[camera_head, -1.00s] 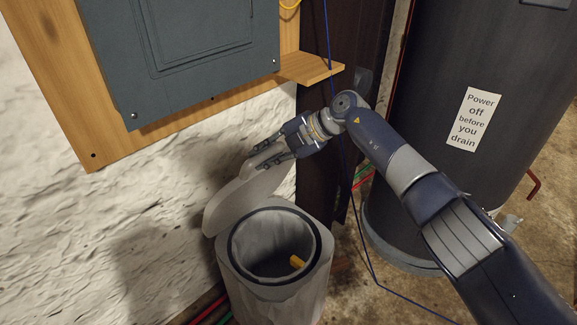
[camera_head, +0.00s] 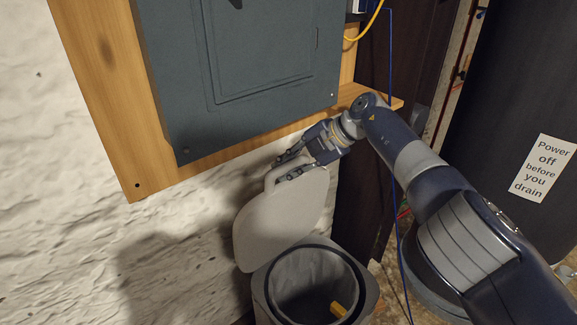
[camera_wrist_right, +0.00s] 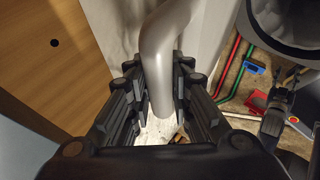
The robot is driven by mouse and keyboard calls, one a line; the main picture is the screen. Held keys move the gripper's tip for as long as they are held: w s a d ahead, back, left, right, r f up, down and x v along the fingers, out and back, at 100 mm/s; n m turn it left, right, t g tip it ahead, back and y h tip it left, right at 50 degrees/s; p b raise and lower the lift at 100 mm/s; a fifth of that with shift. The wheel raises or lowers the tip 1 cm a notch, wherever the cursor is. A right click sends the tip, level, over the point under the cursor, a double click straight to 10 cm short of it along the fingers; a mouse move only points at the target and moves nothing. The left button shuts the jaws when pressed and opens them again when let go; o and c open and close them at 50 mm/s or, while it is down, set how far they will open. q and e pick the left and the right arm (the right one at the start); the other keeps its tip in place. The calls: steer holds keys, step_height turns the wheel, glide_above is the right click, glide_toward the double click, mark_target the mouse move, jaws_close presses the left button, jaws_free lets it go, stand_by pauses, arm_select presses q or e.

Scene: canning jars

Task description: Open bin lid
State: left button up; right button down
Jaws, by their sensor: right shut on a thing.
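The grey bin (camera_head: 262,300) stands against the white wall at the bottom of the head view. Its lid (camera_head: 285,222) is raised, tilted up behind the bin's round opening. A yellow thing (camera_head: 338,309) lies inside the bin. My right gripper (camera_head: 285,175) is at the lid's upper edge. In the right wrist view its two fingers (camera_wrist_right: 160,100) are on either side of a grey curved handle (camera_wrist_right: 166,60), and it is shut on this handle. The bin's dark rim (camera_wrist_right: 285,40) shows at the top right there.
A dark grey electrical panel (camera_head: 255,70) on a wooden board (camera_head: 105,110) hangs above the lid, with a small wooden shelf (camera_head: 385,102) close to my right wrist. A large dark tank (camera_head: 500,110) with a sign (camera_head: 544,167) stands at the right. A blue cable (camera_head: 392,60) hangs beside my arm.

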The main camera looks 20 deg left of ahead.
steer(key=shift+r, duration=0.15)
steer(key=c, duration=1.4)
jaws_free()
steer(key=shift+c, duration=0.2)
steer(key=shift+d, duration=0.1)
steer(key=v, duration=1.1)
steer(key=shift+d+r, duration=0.25)
steer(key=shift+d, duration=0.05)
